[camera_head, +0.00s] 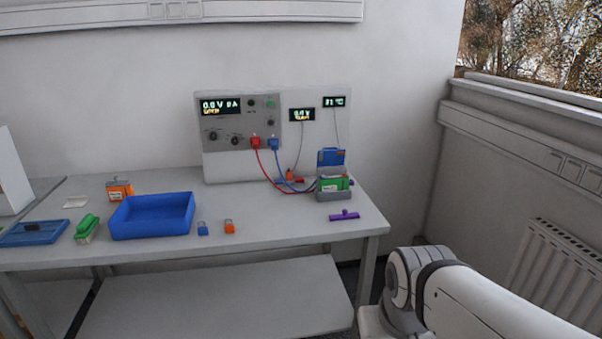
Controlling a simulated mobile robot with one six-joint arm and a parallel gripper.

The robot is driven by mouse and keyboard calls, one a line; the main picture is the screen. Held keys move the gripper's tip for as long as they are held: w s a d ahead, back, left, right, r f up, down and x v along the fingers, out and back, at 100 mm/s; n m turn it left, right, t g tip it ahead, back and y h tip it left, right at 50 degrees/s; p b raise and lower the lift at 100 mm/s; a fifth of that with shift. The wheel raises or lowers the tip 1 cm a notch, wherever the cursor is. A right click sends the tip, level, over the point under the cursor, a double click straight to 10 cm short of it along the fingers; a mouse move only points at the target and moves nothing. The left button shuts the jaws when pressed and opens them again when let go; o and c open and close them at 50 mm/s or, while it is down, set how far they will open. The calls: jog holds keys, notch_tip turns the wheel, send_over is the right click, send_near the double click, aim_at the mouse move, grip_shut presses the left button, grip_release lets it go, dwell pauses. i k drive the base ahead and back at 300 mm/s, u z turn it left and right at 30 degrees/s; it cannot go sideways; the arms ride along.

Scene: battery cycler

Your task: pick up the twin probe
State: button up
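No part is plainly marked as the twin probe. A small orange-red piece (290,175) hangs at or stands by the end of a thin grey wire from the middle display, behind the red and blue leads; it may be the twin probe, but it is too small to tell. A purple bar with a small raised knob (344,215) lies on the table's right front part, apart from other things. My gripper is out of view; only my white arm shows at the lower right, off the table's right end.
The cycler panel (220,163) stands at the table's back. A holder (333,194) with a green battery and raised blue lid is at right. A blue bin (152,217), small blue (203,228) and orange (229,226) blocks are left. The table (280,227) is clear at front middle.

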aim_at(288, 173)
jog(key=z, duration=0.05)
jog(key=i, duration=1.45)
jog(key=u, duration=0.65)
jog(key=k, duration=0.65)
jog(key=u, duration=0.15)
jog(key=i, duration=1.2)
jog(key=z, duration=0.1)
